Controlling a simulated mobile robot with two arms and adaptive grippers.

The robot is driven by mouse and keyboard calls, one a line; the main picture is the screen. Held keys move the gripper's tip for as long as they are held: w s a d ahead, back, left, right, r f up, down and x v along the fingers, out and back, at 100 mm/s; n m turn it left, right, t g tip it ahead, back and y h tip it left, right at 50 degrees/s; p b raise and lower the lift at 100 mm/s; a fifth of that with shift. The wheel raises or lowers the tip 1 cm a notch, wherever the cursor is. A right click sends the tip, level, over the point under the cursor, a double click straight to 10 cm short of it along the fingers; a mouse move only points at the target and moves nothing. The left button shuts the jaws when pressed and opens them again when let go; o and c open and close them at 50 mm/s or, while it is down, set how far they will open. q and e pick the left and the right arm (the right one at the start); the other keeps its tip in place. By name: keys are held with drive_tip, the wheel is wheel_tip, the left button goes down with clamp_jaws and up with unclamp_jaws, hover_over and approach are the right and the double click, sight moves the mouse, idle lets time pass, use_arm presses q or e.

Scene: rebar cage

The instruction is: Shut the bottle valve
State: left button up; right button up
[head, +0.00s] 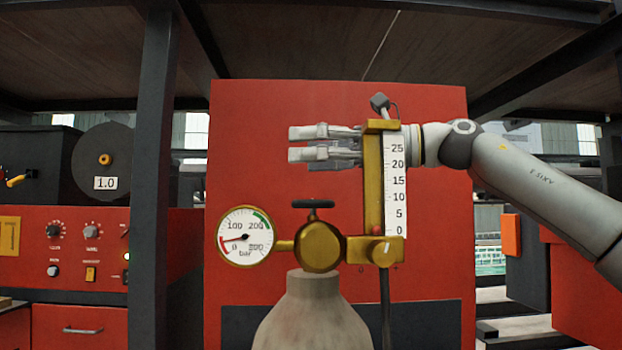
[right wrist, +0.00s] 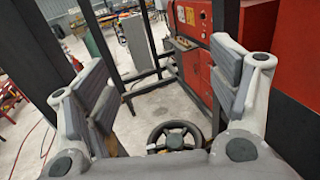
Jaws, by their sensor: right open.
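The gas bottle (head: 312,315) stands upright in the head view, with a brass valve body (head: 319,247) on top. A small dark handwheel (head: 313,204) sits on a stem above that body. In the right wrist view the spoked black handwheel (right wrist: 175,137) shows low between the fingers. My right gripper (head: 292,143) is open and empty, pointing left above the handwheel and apart from it. The flow tube hides part of my right wrist. In the right wrist view the gripper's (right wrist: 165,90) fingers are spread wide. My left gripper is not in view.
A round gauge (head: 245,237) is left of the valve body, its needle towards the red arc. The upright flow tube (head: 394,180) with a brass knob (head: 383,252) is on the right. A red cabinet (head: 260,110) stands behind. A dark post (head: 153,180) rises at left.

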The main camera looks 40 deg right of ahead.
drive_tip(key=shift+r, duration=0.9)
